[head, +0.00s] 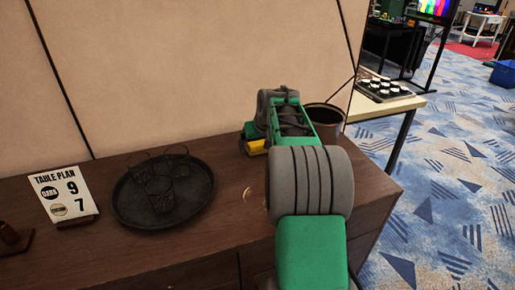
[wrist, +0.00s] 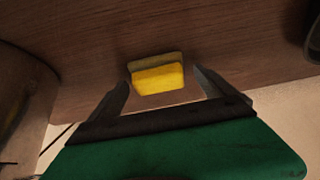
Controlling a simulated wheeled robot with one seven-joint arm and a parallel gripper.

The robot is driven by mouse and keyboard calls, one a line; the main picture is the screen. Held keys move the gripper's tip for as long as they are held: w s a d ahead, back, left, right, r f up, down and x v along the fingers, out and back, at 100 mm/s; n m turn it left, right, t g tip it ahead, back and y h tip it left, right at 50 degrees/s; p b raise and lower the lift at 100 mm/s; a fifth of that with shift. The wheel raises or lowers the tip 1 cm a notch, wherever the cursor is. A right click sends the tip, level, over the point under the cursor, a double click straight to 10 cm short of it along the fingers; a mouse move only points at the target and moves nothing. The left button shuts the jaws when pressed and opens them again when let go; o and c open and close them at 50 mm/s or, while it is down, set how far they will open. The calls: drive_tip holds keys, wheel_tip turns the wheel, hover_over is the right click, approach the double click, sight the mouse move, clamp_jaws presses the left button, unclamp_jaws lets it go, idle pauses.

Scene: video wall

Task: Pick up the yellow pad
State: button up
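The yellow pad (wrist: 158,79) lies on the brown wooden cabinet top. In the wrist view it sits between the two dark fingers of my gripper (wrist: 162,88), which are spread apart with a gap on each side of the pad. I cannot tell how far above the surface the fingertips are. In the head view a small yellow patch of the pad (head: 257,147) shows beneath my gripper (head: 249,142); my green and grey arm hides most of the area.
A round black tray (head: 125,211) with several dark glasses stands left of my arm, beside a "Table plan" card (head: 64,193). A dark round container (head: 324,117) stands just behind my arm on the right. The beige wall (head: 190,60) rises close behind the cabinet top (head: 215,225).

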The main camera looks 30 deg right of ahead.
sight(257, 143)
drive_tip(key=c, duration=1.4)
drive_tip(key=shift+r, duration=0.4)
wheel_tip(257, 143, up, 3)
drive_tip(key=shift+s+f, duration=0.1)
drive_tip(key=s+a+r, duration=0.8)
drive_tip(key=s+r, duration=0.1)
drive_tip(key=s, duration=0.1)
drive_tip(key=shift+s+a+r+b, duration=0.2)
drive_tip(key=shift+s+a+b, duration=0.1)
drive_tip(key=shift+s+a, duration=0.1)
